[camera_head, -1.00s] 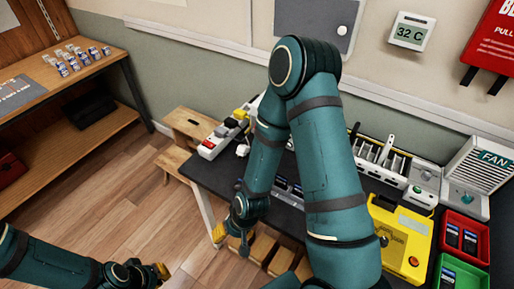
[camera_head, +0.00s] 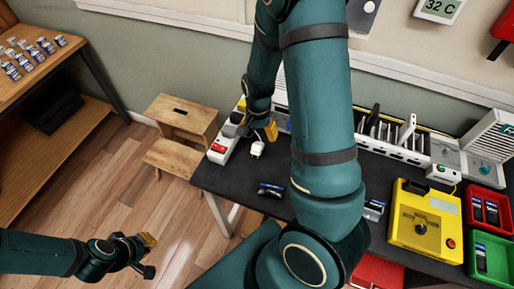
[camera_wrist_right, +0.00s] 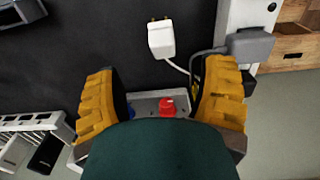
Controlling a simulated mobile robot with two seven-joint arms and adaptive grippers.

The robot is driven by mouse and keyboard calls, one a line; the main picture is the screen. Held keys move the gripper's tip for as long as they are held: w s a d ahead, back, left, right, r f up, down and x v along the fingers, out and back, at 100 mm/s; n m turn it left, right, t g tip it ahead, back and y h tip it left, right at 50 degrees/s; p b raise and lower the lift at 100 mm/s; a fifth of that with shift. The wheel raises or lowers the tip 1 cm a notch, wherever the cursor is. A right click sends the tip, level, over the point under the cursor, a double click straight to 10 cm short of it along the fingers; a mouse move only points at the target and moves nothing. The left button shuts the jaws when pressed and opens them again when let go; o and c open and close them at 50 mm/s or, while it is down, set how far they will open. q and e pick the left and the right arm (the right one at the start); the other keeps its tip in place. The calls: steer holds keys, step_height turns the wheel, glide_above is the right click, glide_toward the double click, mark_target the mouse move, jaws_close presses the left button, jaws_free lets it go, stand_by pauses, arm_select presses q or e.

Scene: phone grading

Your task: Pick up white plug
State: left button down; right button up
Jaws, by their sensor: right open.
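The white plug (camera_head: 258,149) lies on the dark table near its left end, beside the power strip (camera_head: 221,149). In the right wrist view the plug (camera_wrist_right: 161,38) shows its metal prongs, and its cable runs toward the power strip. My right gripper (camera_head: 256,119) is over the table just behind the plug. In its wrist view the gripper (camera_wrist_right: 160,98) has its yellow fingers wide apart with no plug between them; the plug is ahead of them. My left gripper (camera_head: 148,252) hangs over the floor, away from the table; its opening is unclear.
A grey plug (camera_wrist_right: 250,45) sits at the power strip. A box with a red button (camera_wrist_right: 167,105) shows between my right fingers. A dark phone-like item (camera_head: 271,190) lies nearer the table's front. A yellow device (camera_head: 425,220) and a slotted rack (camera_head: 385,135) stand farther right.

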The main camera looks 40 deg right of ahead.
mark_target(257, 145)
step_height(257, 145, down, 8)
steer(key=shift+w+a+f+b, duration=0.1)
steer(key=shift+a+b, duration=0.05)
steer(key=shift+b, duration=0.55)
steer(key=shift+c, duration=0.2)
jaws_close()
